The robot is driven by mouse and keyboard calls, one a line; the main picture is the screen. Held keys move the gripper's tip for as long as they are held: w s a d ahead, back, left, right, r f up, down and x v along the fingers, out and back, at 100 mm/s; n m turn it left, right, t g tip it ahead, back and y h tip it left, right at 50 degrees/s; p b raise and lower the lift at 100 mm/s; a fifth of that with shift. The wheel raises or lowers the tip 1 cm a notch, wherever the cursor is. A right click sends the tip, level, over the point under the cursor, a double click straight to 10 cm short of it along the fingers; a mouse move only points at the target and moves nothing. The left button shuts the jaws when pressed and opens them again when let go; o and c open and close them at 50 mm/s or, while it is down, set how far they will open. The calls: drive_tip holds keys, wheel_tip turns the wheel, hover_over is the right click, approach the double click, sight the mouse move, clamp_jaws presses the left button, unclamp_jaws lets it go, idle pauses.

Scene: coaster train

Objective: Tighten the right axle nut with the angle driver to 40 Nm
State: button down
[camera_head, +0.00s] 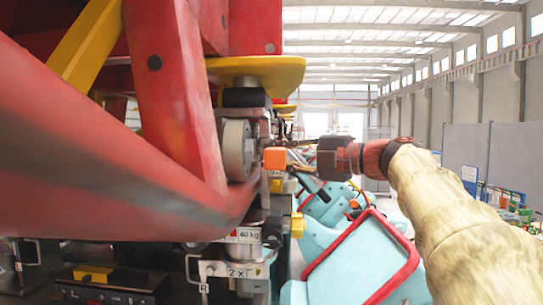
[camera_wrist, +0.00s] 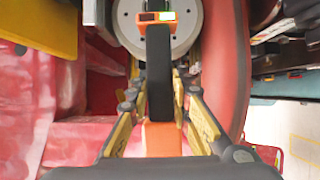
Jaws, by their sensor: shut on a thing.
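The angle driver has an orange head (camera_head: 275,158) and a black handle (camera_wrist: 159,65). In the wrist view its head carries a small display with a red and a bright green patch. My gripper (camera_wrist: 160,88) has its yellow-and-black fingers closed around the driver's body. In the head view my gripper (camera_head: 305,160) reaches in from the right, level with the wheel. The driver's head is at the grey wheel (camera_head: 237,150), which also shows behind it in the wrist view (camera_wrist: 187,30). The right axle nut is hidden, so I cannot tell whether the driver touches it.
A red train frame beam (camera_head: 170,100) fills the left, with a yellow plate (camera_head: 255,72) above the wheel. Light-blue shells with red rims (camera_head: 365,260) stand below my arm. The hall at right is open.

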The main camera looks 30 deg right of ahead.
drive_tip(key=shift+s+d+r, duration=0.25)
drive_tip(key=shift+s+d, duration=0.4)
drive_tip(key=shift+d, duration=0.15)
